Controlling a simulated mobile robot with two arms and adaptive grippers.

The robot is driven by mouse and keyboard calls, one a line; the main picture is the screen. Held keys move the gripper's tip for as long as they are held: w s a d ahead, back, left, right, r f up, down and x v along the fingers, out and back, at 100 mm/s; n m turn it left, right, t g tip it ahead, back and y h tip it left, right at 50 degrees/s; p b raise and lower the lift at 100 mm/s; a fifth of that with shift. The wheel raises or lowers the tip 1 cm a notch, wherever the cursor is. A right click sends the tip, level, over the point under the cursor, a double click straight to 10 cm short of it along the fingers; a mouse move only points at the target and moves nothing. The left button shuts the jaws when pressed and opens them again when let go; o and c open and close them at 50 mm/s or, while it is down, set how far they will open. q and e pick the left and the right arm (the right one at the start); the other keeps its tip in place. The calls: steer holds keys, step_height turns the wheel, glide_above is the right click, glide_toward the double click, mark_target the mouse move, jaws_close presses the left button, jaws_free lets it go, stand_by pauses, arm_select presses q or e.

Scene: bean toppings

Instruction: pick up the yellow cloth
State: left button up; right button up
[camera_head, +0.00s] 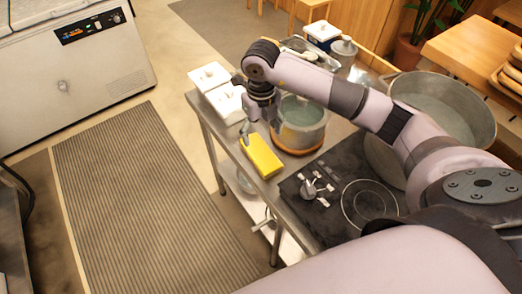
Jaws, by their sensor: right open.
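The yellow cloth (262,157) lies as a folded block on the metal table near its left edge, beside the pot. My right gripper (245,130) hangs over the far end of the cloth with its fingers pointing down. It is open. Whether a fingertip touches the cloth cannot be made out. My right arm reaches in from the right and passes over the pot. My left gripper is not in view.
A metal pot (301,128) stands right of the cloth. White lidded containers (209,76) stand behind it. A black cooktop (335,185) lies nearer, and a large pot (447,105) stands at right. A striped mat (140,200) covers the floor at left.

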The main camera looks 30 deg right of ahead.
steer(key=p, duration=0.1)
glide_above(261, 151)
steer(key=f, duration=0.5)
steer(key=shift+s+a, duration=0.15)
steer(key=shift+s, duration=0.2)
steer(key=shift+w+f+p, duration=0.1)
steer(key=shift+f+p, duration=0.4)
steer(key=shift+p, duration=0.05)
step_height(261, 151, down, 4)
steer(key=shift+w+r+p, duration=0.15)
steer(key=shift+r+p, duration=0.1)
steer(key=shift+p, duration=0.45)
steer(key=shift+f, duration=0.4)
steer(key=c, duration=1)
steer(key=shift+c, duration=0.2)
steer(key=shift+w+r, duration=0.1)
